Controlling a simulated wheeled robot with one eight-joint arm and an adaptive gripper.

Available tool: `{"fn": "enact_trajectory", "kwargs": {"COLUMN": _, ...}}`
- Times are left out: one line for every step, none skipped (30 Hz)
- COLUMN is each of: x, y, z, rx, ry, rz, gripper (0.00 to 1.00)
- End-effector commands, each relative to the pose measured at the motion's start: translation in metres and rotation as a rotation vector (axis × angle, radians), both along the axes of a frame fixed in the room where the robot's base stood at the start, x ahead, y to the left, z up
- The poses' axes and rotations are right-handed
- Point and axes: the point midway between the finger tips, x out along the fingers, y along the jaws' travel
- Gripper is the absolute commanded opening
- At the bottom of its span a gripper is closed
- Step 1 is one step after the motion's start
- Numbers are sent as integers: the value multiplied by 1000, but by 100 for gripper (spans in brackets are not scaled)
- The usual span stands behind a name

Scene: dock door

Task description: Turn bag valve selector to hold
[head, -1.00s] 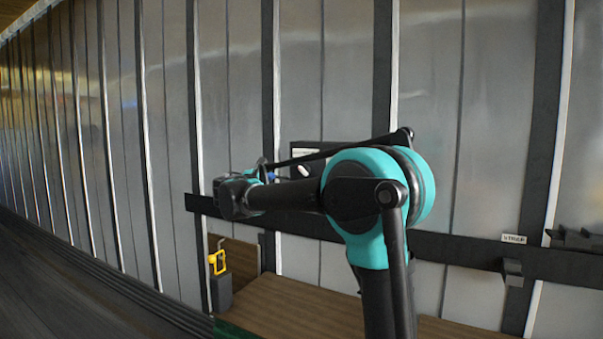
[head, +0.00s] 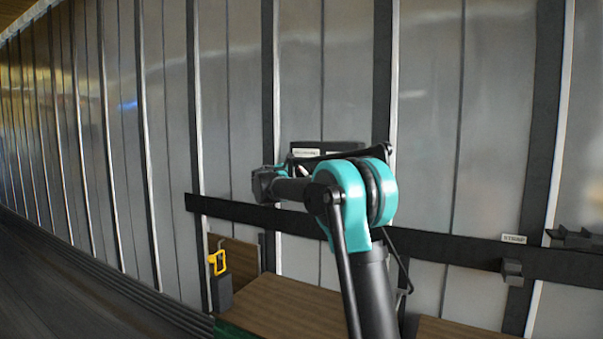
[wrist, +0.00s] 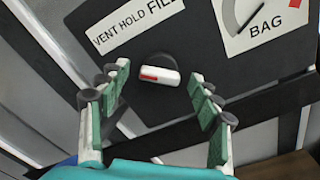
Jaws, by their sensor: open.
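The bag valve selector (wrist: 160,75) is a white bar knob with a red mark on its left part, on a dark panel (wrist: 225,70). The bar lies nearly level in the wrist view, under the tilted label VENT HOLD FILL (wrist: 138,22). Which word it points at is not clear. My gripper (wrist: 160,70) is open, one green-padded finger at each side of the knob and apart from it in the picture. In the head view my gripper (head: 264,184) is at the wall by the panel (head: 346,151), which my arm partly covers; the knob cannot be made out there.
A BAG gauge (wrist: 265,15) sits at the panel's upper right. A black rail (head: 450,248) runs along the ribbed wall with a bracket (head: 512,270) on it. Brown boards (head: 285,300) stand below. A yellow handle (head: 217,262) tops a dark grey box (head: 222,292).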

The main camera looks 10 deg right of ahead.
Motion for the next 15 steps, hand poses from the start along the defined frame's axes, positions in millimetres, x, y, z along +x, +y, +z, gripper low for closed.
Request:
{"fn": "enact_trajectory", "kwargs": {"x": 4, "y": -3, "z": 0, "rx": 0, "ry": 0, "rz": -1, "gripper": 64}}
{"fn": "enact_trajectory", "kwargs": {"x": 5, "y": -4, "z": 0, "rx": 0, "ry": 0, "rz": 0, "gripper": 64}}
{"fn": "enact_trajectory", "kwargs": {"x": 7, "y": -6, "z": 0, "rx": 0, "ry": 0, "rz": 0, "gripper": 64}}
{"fn": "enact_trajectory", "kwargs": {"x": 8, "y": -6, "z": 0, "rx": 0, "ry": 0, "rz": 0, "gripper": 64}}
{"fn": "enact_trajectory", "kwargs": {"x": 9, "y": -7, "z": 0, "rx": 0, "ry": 0, "rz": 0, "gripper": 64}}
{"fn": "enact_trajectory", "kwargs": {"x": 9, "y": -7, "z": 0, "rx": 0, "ry": 0, "rz": 0, "gripper": 64}}
{"fn": "enact_trajectory", "kwargs": {"x": 10, "y": -7, "z": 0, "rx": 0, "ry": 0, "rz": 0, "gripper": 64}}
{"fn": "enact_trajectory", "kwargs": {"x": 10, "y": -7, "z": 0, "rx": 0, "ry": 0, "rz": 0, "gripper": 64}}
{"fn": "enact_trajectory", "kwargs": {"x": 10, "y": -7, "z": 0, "rx": 0, "ry": 0, "rz": 0, "gripper": 64}}
{"fn": "enact_trajectory", "kwargs": {"x": 10, "y": -7, "z": 0, "rx": 0, "ry": 0, "rz": 0, "gripper": 64}}
{"fn": "enact_trajectory", "kwargs": {"x": 10, "y": -7, "z": 0, "rx": 0, "ry": 0, "rz": 0, "gripper": 64}}
{"fn": "enact_trajectory", "kwargs": {"x": 9, "y": -7, "z": 0, "rx": 0, "ry": 0, "rz": 0, "gripper": 64}}
{"fn": "enact_trajectory", "kwargs": {"x": 9, "y": -7, "z": 0, "rx": 0, "ry": 0, "rz": 0, "gripper": 64}}
{"fn": "enact_trajectory", "kwargs": {"x": 9, "y": -7, "z": 0, "rx": 0, "ry": 0, "rz": 0, "gripper": 61}}
{"fn": "enact_trajectory", "kwargs": {"x": 9, "y": -7, "z": 0, "rx": 0, "ry": 0, "rz": 0, "gripper": 56}}
